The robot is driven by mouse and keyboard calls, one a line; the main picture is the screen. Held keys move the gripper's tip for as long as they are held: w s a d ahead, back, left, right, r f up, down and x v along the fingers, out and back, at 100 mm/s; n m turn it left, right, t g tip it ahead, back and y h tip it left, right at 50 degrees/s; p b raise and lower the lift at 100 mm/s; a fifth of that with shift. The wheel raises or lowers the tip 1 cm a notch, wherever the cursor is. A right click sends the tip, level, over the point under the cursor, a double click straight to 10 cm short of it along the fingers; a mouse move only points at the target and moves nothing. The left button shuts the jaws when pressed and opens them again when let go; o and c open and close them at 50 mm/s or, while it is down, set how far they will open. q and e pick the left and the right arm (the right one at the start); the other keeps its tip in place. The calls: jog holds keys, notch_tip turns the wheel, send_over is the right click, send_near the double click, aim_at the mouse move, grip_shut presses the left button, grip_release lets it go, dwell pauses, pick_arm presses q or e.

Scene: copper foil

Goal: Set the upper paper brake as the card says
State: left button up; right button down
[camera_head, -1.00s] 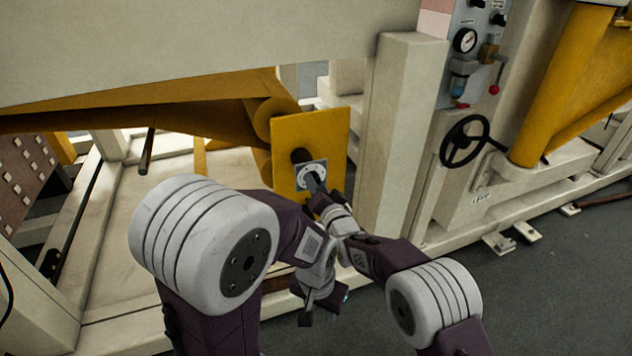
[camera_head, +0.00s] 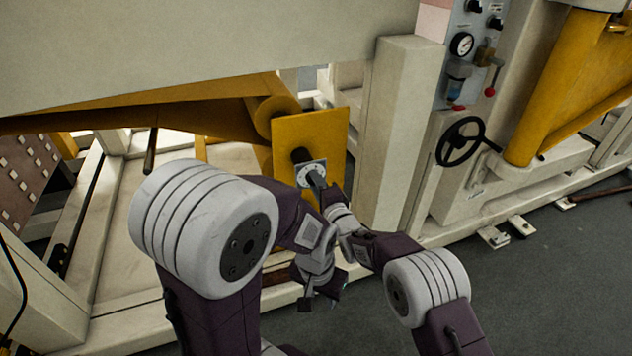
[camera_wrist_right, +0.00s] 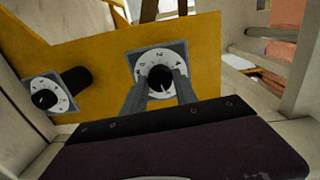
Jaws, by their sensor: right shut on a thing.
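A yellow plate (camera_head: 330,135) on the machine carries a brake dial (camera_head: 303,171) on a pale square face. My right gripper (camera_head: 316,182) is at this dial. In the right wrist view the dial (camera_wrist_right: 160,55) is white with dark marks around a black knob (camera_wrist_right: 160,79). My right gripper's fingers (camera_wrist_right: 158,96) are shut on the knob, one on each side. A second dial (camera_wrist_right: 46,98) with a black knob is at the left of that view, untouched. My left gripper (camera_head: 320,292) hangs lower; its jaw opening is unclear. I see no readable card.
A beige post (camera_head: 390,130) stands right of the plate. Beyond it are a black handwheel (camera_head: 461,142) and a gauge (camera_head: 462,44). Open grey floor (camera_head: 540,290) lies at the lower right.

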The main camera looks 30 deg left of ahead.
jog(key=shift+m, duration=0.3)
dwell(0.4)
jog(key=c, duration=1)
grip_release()
jog(key=shift+o, duration=0.2)
jog(key=b+v, duration=0.4)
jog(key=v, duration=0.5)
jog(key=shift+b, duration=0.3)
